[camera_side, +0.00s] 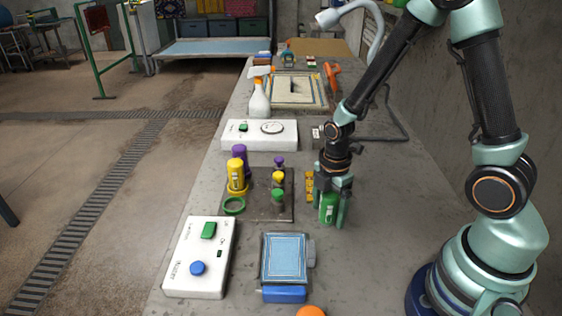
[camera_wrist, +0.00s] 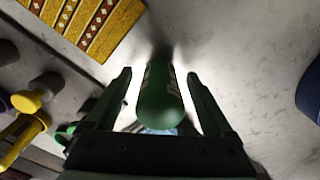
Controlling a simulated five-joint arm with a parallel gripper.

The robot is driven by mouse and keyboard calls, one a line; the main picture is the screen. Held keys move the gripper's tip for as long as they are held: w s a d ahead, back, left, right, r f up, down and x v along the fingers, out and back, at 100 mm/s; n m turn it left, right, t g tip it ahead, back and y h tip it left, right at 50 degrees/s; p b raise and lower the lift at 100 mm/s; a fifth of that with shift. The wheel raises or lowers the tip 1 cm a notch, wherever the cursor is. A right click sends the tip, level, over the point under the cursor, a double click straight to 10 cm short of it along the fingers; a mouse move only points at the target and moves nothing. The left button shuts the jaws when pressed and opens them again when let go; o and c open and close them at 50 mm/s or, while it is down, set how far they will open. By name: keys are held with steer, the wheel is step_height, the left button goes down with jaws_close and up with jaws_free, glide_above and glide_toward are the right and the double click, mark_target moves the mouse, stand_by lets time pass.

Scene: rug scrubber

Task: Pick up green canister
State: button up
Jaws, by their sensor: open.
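The green canister (camera_side: 330,207) stands on the grey bench, at the right of the dark plate with knobs. My gripper (camera_side: 332,214) is lowered over it, with its green fingers around it. In the wrist view the canister (camera_wrist: 160,108) lies between the two fingers of my gripper (camera_wrist: 160,75). A gap shows on each side, so the fingers are open and apart from it. The canister's far end is in shadow.
A yellow patterned piece (camera_side: 310,184) is close behind the canister. The dark plate (camera_side: 265,211) with coloured knobs, a yellow canister (camera_side: 236,175), a purple canister (camera_side: 241,153) and an empty green ring (camera_side: 234,206) are to the left. A blue pad (camera_side: 284,256) is in front.

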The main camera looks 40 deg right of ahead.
steer(key=shift+f, duration=0.35)
jaws_close()
steer(key=shift+r, duration=0.1)
step_height(320, 180, up, 20)
stand_by(0.5)
